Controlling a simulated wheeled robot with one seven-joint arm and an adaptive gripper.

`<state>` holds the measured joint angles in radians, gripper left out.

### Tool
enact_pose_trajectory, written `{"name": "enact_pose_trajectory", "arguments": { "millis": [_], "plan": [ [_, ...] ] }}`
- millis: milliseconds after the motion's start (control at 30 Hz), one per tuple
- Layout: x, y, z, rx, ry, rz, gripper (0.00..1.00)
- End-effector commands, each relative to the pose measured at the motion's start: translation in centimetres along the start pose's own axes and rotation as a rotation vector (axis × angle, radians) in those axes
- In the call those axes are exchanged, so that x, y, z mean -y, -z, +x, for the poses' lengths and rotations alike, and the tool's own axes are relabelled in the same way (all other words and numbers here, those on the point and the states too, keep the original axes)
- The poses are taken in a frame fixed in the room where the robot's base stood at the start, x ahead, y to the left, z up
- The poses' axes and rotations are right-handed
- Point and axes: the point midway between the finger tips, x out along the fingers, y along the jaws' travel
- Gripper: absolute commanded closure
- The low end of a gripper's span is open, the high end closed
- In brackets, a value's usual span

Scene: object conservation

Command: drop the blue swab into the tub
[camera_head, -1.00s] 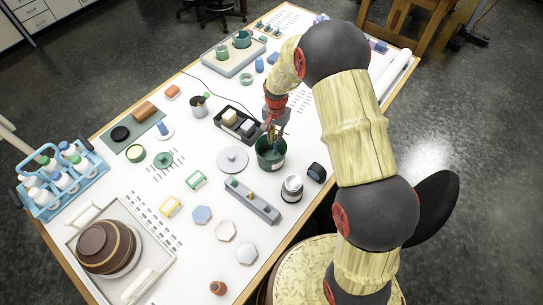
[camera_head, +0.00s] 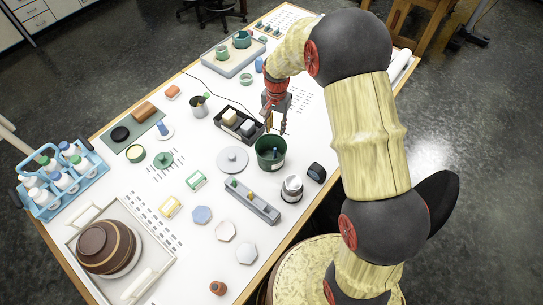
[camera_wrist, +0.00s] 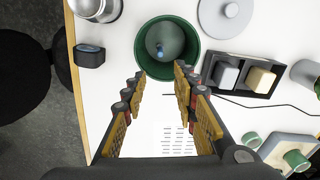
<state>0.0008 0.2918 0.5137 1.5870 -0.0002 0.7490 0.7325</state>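The tub (camera_head: 262,162) is a dark green round container at the table's right side, open at the top. It fills the top centre of the wrist view (camera_wrist: 142,62). The blue swab (camera_wrist: 160,52) lies inside the tub, with a blue end and a darker part. It also shows as a small bluish thing in the tub in the head view (camera_head: 275,152). My gripper (camera_head: 277,126) is just behind and above the tub. In the wrist view its fingers (camera_wrist: 157,84) are wide apart with nothing between them.
A grey disc-shaped lid (camera_head: 233,160) lies left of the tub. A black tray (camera_head: 239,126) with blocks sits behind it. A metal pot (camera_head: 292,188) and a dark small box (camera_head: 316,172) stand near the right edge. A grey rack (camera_head: 252,201) is in front.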

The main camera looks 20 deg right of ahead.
Motion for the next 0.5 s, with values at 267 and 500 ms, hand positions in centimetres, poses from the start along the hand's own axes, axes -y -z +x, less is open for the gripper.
{"name": "enact_pose_trajectory", "arguments": {
  "millis": [267,500],
  "plan": [
    [0.0,0.0,-4.1,0.0,0.0,0.0,0.71],
    [0.0,0.0,-4.9,0.0,0.0,0.0,0.71]
  ]
}}
